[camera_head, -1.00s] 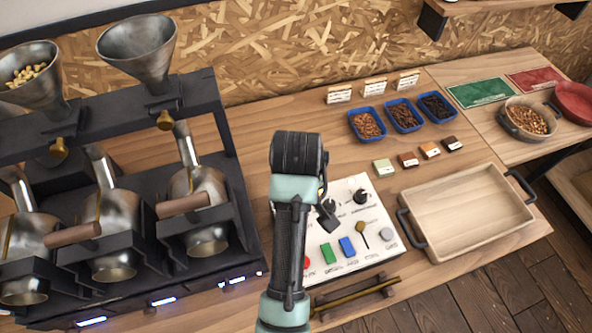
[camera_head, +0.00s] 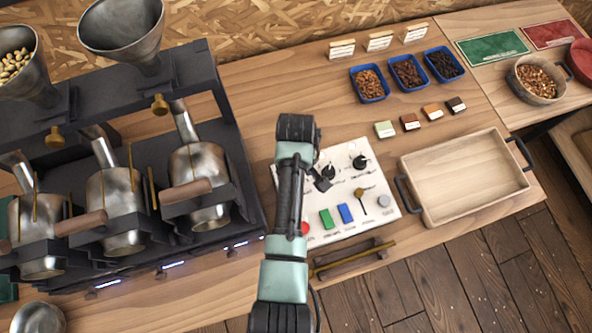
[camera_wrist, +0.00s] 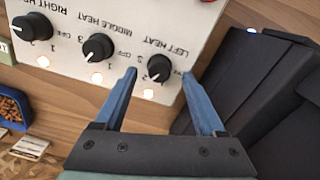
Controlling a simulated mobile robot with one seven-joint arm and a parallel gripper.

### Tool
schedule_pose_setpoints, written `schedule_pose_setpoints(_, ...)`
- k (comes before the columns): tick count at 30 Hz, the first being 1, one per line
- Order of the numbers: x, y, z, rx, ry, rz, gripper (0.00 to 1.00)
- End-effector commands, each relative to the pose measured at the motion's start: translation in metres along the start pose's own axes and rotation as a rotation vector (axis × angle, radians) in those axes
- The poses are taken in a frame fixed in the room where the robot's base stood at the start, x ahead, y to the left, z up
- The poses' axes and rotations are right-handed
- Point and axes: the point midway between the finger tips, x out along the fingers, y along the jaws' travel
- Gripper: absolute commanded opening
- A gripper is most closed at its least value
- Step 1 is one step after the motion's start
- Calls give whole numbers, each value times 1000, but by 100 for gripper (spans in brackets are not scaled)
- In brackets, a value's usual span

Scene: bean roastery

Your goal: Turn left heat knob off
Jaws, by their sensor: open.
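The left heat knob (camera_wrist: 158,68) is a black dial on the white control panel (camera_wrist: 110,18), shown upside down in the wrist view. My gripper (camera_wrist: 159,74) is open, with its two blue fingertips on either side of this knob; contact cannot be made out. The knob's exact setting is hard to read. A white light glows beside it. The middle heat knob (camera_wrist: 98,47) and right heat knob (camera_wrist: 30,27) sit to its left. In the head view my arm hides the left knob and gripper over the panel (camera_head: 378,217).
The roaster (camera_head: 150,215) with metal drums stands close left of the panel. A wooden tray (camera_head: 462,185) lies to its right, and a wooden bar (camera_head: 350,260) runs along the front. Blue bean trays (camera_head: 408,74) and small coloured blocks stand behind.

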Motion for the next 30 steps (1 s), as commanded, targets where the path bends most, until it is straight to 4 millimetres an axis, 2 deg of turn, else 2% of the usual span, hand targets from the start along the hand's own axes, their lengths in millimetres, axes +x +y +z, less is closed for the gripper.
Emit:
schedule_pose_setpoints(6,17,0,-1,-1,2,0,72)
schedule_pose_setpoints(16,20,0,-1,-1,2,1,70)
schedule_pose_setpoints(27,20,0,-1,0,2,1,4)
schedule_pose_setpoints(28,19,0,-1,0,2,1,0)
schedule_pose_setpoints(30,19,0,-1,0,2,1,0)
